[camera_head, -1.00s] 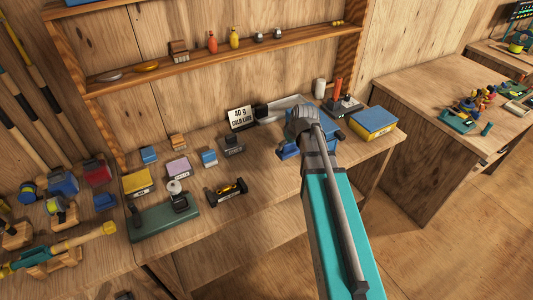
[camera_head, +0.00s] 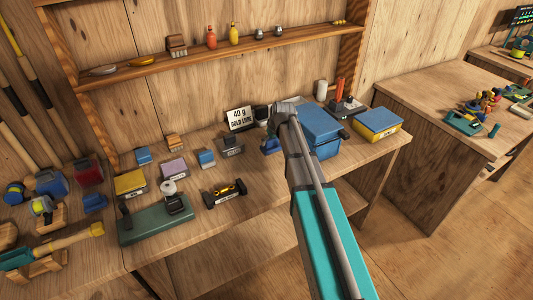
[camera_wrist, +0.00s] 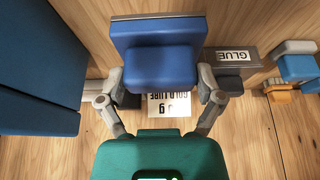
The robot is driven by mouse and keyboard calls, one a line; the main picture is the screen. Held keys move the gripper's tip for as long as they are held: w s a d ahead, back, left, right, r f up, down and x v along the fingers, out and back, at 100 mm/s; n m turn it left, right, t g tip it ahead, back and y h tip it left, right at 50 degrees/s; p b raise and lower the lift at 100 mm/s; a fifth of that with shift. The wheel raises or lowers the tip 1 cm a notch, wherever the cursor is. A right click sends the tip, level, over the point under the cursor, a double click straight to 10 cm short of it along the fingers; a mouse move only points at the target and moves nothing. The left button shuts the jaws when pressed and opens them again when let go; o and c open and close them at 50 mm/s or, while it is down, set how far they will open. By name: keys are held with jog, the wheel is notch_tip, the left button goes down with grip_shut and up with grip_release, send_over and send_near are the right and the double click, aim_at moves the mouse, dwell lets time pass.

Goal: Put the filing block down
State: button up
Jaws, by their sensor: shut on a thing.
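My gripper (camera_wrist: 162,92) is shut on a blue block, which I take to be the filing block (camera_wrist: 160,70). In the wrist view it has a broad flat blue plate with a smaller rounded blue part in front, between the two fingers. In the head view the block (camera_head: 271,146) shows small and blue at the left of my gripper, which mostly hides it. It is over the bench by the sign; whether it touches the bench I cannot tell.
The large blue box (camera_head: 320,128) stands right of my gripper, close to it. The "40 g GOLD LURE" sign (camera_head: 239,118) is behind, left. A dark box labelled GLUE (camera_wrist: 235,60) is near. Bare bench top (camera_head: 262,180) lies in front, left of my arm.

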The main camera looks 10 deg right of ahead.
aim_at(269, 147)
jog(key=shift+w+a+f+b, duration=0.15)
jog(key=shift+w+f+b, duration=0.2)
jog(key=shift+f, duration=0.2)
jog(key=shift+w+a+f+b, duration=0.15)
jog(key=shift+w+f+b, duration=0.4)
jog(key=shift+f+b, duration=0.15)
jog(key=shift+s+f+b, duration=0.1)
jog(key=shift+f+b, duration=1.15)
jog(key=shift+f, duration=0.05)
jog(key=shift+f, duration=0.2)
jog(key=o, duration=0.8)
jog(key=shift+r, duration=0.1)
jog(key=shift+o, duration=0.2)
jog(key=shift+r, duration=0.15)
jog(key=p+v, duration=1.1)
jog(key=v, duration=0.1)
